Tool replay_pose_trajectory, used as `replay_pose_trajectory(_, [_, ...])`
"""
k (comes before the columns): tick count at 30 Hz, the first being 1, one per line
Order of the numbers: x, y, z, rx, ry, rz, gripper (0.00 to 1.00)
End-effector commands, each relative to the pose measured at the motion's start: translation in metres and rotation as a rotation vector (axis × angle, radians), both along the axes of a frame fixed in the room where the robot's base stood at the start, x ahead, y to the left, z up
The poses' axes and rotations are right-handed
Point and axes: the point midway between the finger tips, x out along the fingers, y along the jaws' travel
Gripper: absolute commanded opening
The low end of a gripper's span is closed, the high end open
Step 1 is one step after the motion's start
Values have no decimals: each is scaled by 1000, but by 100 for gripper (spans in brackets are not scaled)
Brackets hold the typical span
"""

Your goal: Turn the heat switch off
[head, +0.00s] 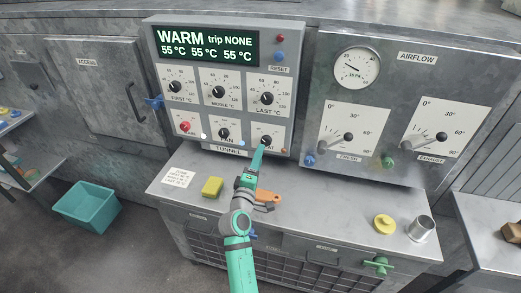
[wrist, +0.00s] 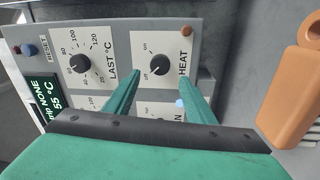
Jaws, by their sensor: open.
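The heat switch (wrist: 158,65) is a black knob on a white plate marked HEAT, with on and off marks beside it. I cannot tell for sure which mark it points to. In the head view the heat switch (head: 263,140) is at the lower right of the control panel, partly hidden by my gripper. My gripper (wrist: 160,77) is open, its two green fingers reaching toward the plate on either side of the knob in the wrist view. Nothing is between them but the view of the knob; contact cannot be told. In the head view my gripper (head: 260,155) is at the panel.
The display (head: 208,46) reads WARM, trip NONE and 55 °C three times. The FAN knob (head: 223,133) is left of the heat switch, and the LAST °C dial (head: 266,98) is above. A yellow block (head: 212,187) and an orange object (head: 264,197) are near my arm.

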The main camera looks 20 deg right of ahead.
Motion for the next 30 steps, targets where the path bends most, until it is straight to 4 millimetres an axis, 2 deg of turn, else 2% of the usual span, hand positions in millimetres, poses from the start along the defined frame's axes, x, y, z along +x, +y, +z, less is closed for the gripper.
replay_pose_trajectory(3, [-14, 12, -1, -1, 0, 3, 50])
replay_pose_trajectory(9, [-25, 22, -2, -2, 0, 6, 50])
replay_pose_trajectory(30, [-27, 22, -2, -1, -1, 4, 50])
